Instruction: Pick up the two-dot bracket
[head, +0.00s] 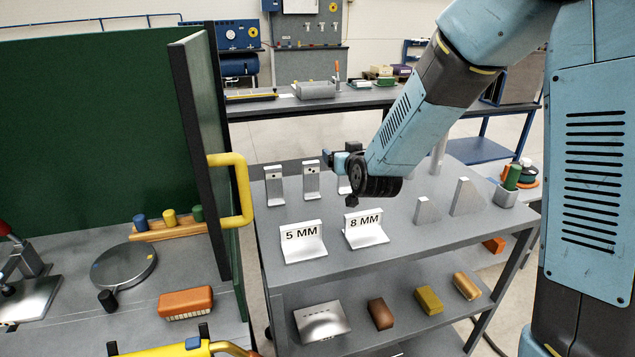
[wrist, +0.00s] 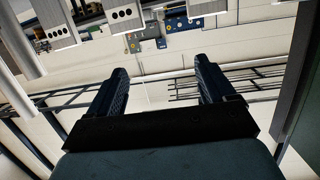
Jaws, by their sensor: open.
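Light metal brackets stand in a row at the back of the grey cart top. The left bracket (head: 275,186) and middle bracket (head: 311,181) show whole in the head view, with small dark dots too small to count surely. A third bracket (head: 343,185) is partly hidden behind my gripper. In the wrist view, one bracket (wrist: 122,14) seems to carry three dots. Another bracket (wrist: 60,30) beside it has dots I cannot count surely. My gripper (wrist: 160,68) is open and empty, apart from the brackets; in the head view it (head: 328,158) is above and near the right bracket.
Two labelled blocks, 5 MM (head: 303,243) and 8 MM (head: 365,230), stand in front. Wedge-shaped plates (head: 467,198) and a cup (head: 506,195) are at the right. A green panel (head: 213,160) with a yellow handle (head: 240,190) borders the cart's left side.

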